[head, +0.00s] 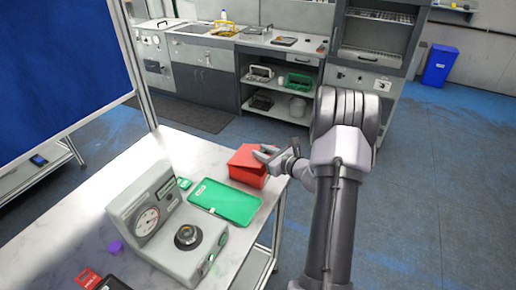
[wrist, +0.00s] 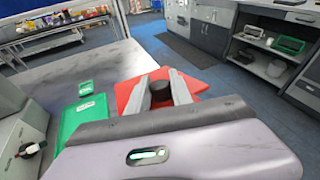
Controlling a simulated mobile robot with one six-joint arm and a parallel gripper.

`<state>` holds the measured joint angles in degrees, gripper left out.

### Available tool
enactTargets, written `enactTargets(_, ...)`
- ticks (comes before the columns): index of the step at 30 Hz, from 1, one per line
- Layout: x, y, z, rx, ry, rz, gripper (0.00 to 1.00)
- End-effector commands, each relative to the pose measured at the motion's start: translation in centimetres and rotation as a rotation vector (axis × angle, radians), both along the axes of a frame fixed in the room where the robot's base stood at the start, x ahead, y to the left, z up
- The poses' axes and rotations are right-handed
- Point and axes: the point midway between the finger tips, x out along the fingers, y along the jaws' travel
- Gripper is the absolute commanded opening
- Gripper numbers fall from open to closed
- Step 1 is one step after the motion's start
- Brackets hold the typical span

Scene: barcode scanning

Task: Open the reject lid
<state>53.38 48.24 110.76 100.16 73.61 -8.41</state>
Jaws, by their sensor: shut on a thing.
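The red reject box (head: 246,178) stands near the right edge of the white table, its red lid (head: 244,156) on top. In the wrist view the red lid (wrist: 127,90) lies under my fingers. My gripper (head: 265,155) reaches over the box from the right. In the wrist view my gripper (wrist: 160,94) has its two grey fingers on either side of a dark round knob (wrist: 160,90) and is shut on it. I cannot tell whether there is a gap between lid and box.
A green tray (head: 225,203) lies just left of the box. A grey machine with a dial (head: 165,225), a purple cap (head: 115,247) and a small red item (head: 88,277) are further left. A blue panel (head: 60,70) stands behind the table. The floor right of the table is clear.

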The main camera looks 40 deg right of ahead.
Motion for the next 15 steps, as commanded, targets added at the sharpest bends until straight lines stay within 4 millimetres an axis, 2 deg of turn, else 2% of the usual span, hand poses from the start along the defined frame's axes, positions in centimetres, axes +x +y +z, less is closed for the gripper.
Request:
enactTargets(1,0.3,-0.1,2.0,-0.019,0.034,0.004,0.00)
enactTargets(15,3.9,1.2,5.8,-0.188,0.445,0.004,0.00)
